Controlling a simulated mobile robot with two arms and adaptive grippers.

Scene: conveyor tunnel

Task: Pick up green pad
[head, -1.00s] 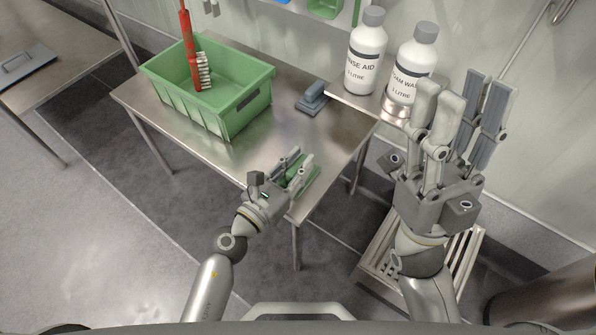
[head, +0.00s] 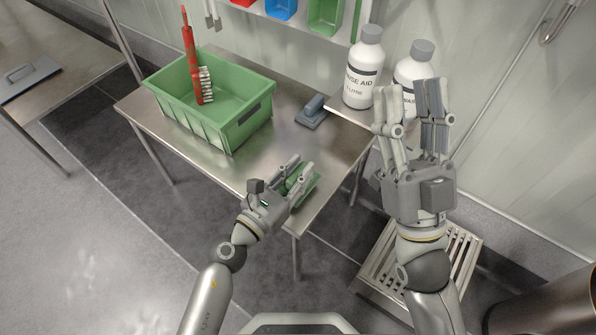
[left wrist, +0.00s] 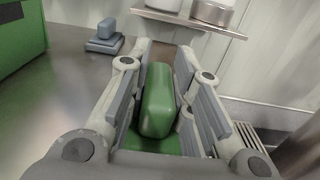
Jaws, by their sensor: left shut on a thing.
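The green pad (head: 304,187) is at the near right corner of the steel table, partly hidden by my left gripper (head: 301,167). In the left wrist view its raised green handle (left wrist: 157,100) stands between the fingers, with its flat green base below. My left gripper is shut on this handle. I cannot tell whether the base touches the table. My right gripper (head: 408,92) is raised at the right, in front of the bottles, with its fingers pointing up, apart and empty.
A green crate (head: 230,132) with a red brush (head: 192,55) stands on the table (head: 262,155). A blue-grey pad (head: 313,112) lies farther back. White bottles (head: 364,70) stand on a ledge at the right. A slatted stool (head: 375,262) is below.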

